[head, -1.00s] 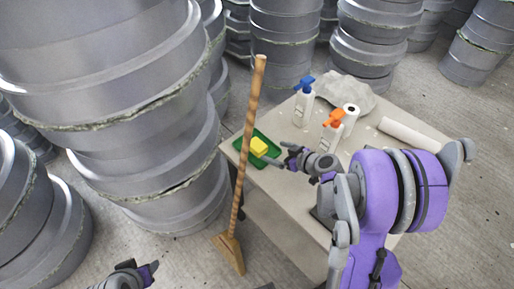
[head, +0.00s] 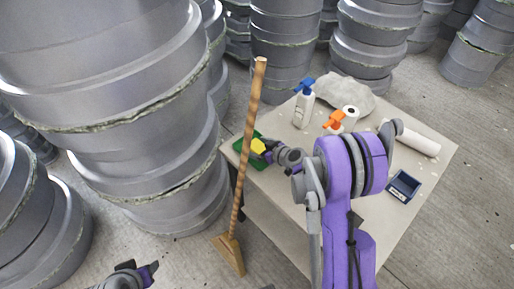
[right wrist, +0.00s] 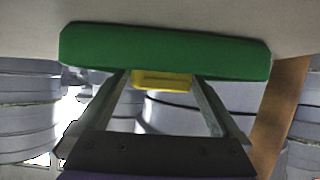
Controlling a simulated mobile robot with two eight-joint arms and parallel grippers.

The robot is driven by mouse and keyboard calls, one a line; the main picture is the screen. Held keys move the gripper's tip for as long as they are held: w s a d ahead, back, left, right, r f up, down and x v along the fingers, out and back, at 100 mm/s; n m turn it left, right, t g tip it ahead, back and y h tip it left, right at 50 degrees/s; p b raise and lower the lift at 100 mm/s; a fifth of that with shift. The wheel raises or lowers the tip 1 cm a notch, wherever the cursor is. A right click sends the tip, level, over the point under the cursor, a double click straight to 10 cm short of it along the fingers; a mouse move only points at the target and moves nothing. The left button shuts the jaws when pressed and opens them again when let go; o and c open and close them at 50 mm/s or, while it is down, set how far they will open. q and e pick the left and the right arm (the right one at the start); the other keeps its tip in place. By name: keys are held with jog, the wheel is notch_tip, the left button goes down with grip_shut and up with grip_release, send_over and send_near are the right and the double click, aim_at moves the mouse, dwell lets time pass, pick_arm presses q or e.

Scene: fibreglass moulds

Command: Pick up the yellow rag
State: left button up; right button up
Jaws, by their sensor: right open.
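The yellow rag (head: 258,146) lies in a green tray (head: 256,161) at the table's left corner. In the right wrist view, which looks upside down, the yellow rag (right wrist: 162,80) shows just past the rim of the green tray (right wrist: 165,50). My right gripper (head: 269,155) is open beside the rag, its two fingers reaching toward it from either side in the wrist view (right wrist: 162,88). I cannot tell whether they touch it. My left gripper (head: 132,272) is partly in view at the bottom left, away from the table.
A wooden broom (head: 243,165) stands upright close to the tray. Stacks of grey moulds (head: 140,110) stand at left.

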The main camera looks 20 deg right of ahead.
jog(key=c, duration=1.4)
